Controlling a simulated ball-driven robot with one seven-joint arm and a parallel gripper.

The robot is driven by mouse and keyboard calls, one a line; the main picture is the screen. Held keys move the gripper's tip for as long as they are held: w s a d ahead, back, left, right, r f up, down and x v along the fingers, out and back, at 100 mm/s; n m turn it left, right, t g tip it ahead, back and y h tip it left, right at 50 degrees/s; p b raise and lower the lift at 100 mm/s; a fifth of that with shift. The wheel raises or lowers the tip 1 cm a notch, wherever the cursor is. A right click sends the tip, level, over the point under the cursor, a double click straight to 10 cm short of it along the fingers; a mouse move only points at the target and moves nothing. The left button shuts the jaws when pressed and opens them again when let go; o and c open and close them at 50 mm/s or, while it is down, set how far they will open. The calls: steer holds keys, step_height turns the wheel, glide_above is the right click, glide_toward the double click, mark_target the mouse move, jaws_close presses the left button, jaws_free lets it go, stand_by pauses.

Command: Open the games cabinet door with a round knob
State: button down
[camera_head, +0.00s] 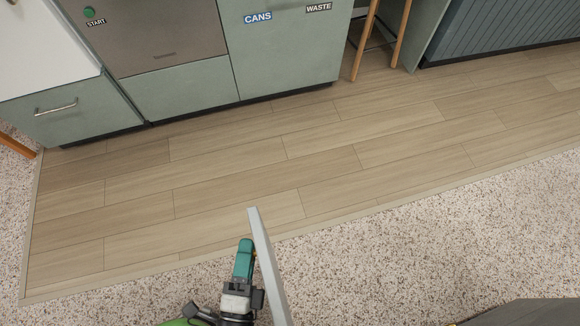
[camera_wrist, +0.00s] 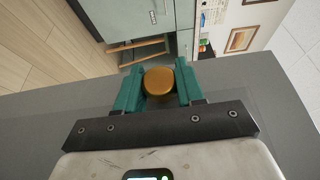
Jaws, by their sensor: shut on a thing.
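The cabinet door (camera_wrist: 245,85) is a plain grey panel that fills the middle of the wrist view. A round gold knob (camera_wrist: 158,82) stands on it. My gripper (camera_wrist: 158,74) has teal fingers, one on each side of the knob, and is shut on it. In the head view, the door shows nearly edge-on as a narrow grey panel (camera_head: 267,262), with my gripper (camera_head: 245,246) close against its left side. The knob is hidden there. The cabinet body cannot be made out for certain.
Green-grey kitchen units (camera_head: 285,60) with a CANS label line the far side. A wooden stool (camera_head: 362,45) stands beside them. The plank floor (camera_head: 240,160) and speckled floor (camera_head: 440,230) are clear. A dark grey surface (camera_head: 530,314) shows at the lower right.

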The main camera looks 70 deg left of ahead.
steer(key=s+d+n+g+y+b, duration=0.1)
steer(key=s+n+g, duration=0.1)
steer(key=s, duration=0.5)
steer(key=shift+s+d+g, duration=0.15)
steer(key=shift+d+g, duration=0.05)
steer(key=shift+g, duration=0.5)
steer(key=shift+f, duration=0.1)
steer(key=c, duration=0.8)
jaws_free()
steer(key=shift+o, duration=0.2)
steer(key=s+d, duration=0.2)
steer(key=d, duration=0.8)
steer(key=shift+d, duration=0.3)
